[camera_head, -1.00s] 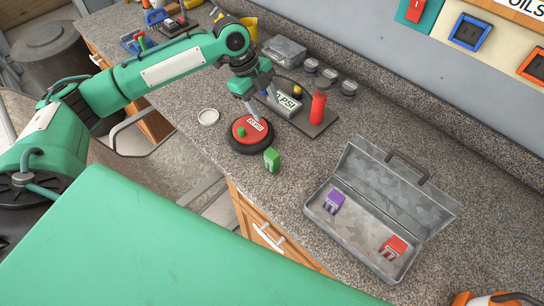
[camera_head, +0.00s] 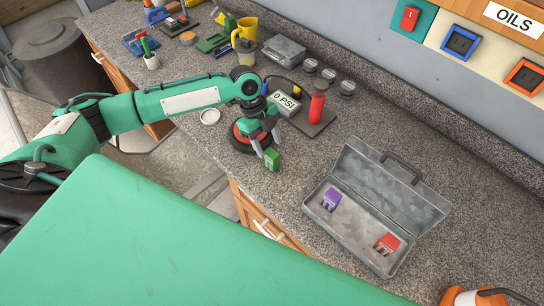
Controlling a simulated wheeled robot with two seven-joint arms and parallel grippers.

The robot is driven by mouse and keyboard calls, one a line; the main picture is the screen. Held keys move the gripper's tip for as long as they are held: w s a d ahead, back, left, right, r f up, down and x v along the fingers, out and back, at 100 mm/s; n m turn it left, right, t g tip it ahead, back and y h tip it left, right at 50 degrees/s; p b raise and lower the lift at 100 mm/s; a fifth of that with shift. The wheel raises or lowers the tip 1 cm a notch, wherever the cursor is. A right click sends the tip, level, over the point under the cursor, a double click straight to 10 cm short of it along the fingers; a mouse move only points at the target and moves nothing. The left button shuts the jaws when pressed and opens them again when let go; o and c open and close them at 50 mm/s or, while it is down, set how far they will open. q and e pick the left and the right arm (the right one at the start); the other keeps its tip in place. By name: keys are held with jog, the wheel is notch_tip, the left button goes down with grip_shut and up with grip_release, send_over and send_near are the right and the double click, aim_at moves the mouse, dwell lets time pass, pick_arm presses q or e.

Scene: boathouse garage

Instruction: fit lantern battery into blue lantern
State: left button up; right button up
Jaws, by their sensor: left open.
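A purple block (camera_head: 331,199) and a red block (camera_head: 387,243) of similar look lie in the open grey metal box (camera_head: 350,238). A blue-framed unit (camera_head: 461,40) with a dark recess is on the wall panel; I cannot tell whether it is the blue lantern. My right gripper is not in view.
Several small tins (camera_head: 328,76) line the back. An orange-framed unit (camera_head: 525,76) is beside the blue one.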

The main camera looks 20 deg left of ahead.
aim_at(271, 151)
pick_arm(q)
jog(key=p+x, duration=0.1)
jog(key=x, duration=0.2)
jog(key=shift+s, duration=0.2)
jog(key=shift+d+f, duration=0.15)
jog(key=shift+f, duration=0.2)
grip_shut()
jog(key=shift+r, duration=0.2)
